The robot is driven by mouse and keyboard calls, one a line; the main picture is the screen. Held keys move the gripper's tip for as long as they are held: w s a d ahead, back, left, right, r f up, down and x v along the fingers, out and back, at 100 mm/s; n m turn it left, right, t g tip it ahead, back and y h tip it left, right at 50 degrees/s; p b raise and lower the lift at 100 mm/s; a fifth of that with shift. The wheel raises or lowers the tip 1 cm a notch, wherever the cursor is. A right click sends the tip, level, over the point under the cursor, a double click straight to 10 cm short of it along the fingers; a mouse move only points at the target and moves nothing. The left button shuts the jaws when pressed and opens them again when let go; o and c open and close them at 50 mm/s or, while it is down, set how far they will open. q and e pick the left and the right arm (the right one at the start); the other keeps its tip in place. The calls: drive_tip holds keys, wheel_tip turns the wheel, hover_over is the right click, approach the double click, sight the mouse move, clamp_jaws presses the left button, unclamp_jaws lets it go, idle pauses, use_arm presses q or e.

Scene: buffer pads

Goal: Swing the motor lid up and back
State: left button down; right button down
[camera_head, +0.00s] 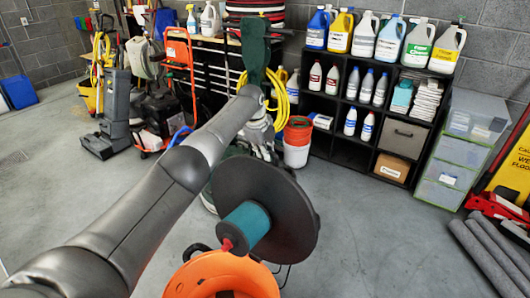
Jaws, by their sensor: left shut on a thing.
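The motor lid (290,215) is a round black disc at the bottom centre. It stands tilted up, with its underside towards me. A teal cylinder (246,226) with a red tip sticks out of it. The orange drum (262,277) shows below, at the bottom edge, with its round mouth uncovered. My left arm reaches across from the lower left, and my left gripper (264,146) is shut at the lid's far upper side. Its fingertips are partly hidden behind the disc, so the exact contact does not show. My right gripper is not in view.
A dark green upright machine part (255,50) stands behind my left wrist. Behind are a black shelf (350,145) with bottles, red and white buckets (297,150) and clear drawers (452,170). Grey rolls (490,258) lie at right. The floor (390,240) between is clear.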

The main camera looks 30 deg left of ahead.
use_arm(q)
drive_tip(key=c, duration=1.5)
unclamp_jaws()
drive_tip(key=shift+a, duration=0.15)
drive_tip(key=shift+r, duration=0.45)
drive_tip(key=v, duration=1.1)
drive_tip(key=shift+s, duration=0.15)
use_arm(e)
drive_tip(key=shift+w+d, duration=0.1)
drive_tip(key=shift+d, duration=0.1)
use_arm(q)
drive_tip(key=shift+f, duration=0.1)
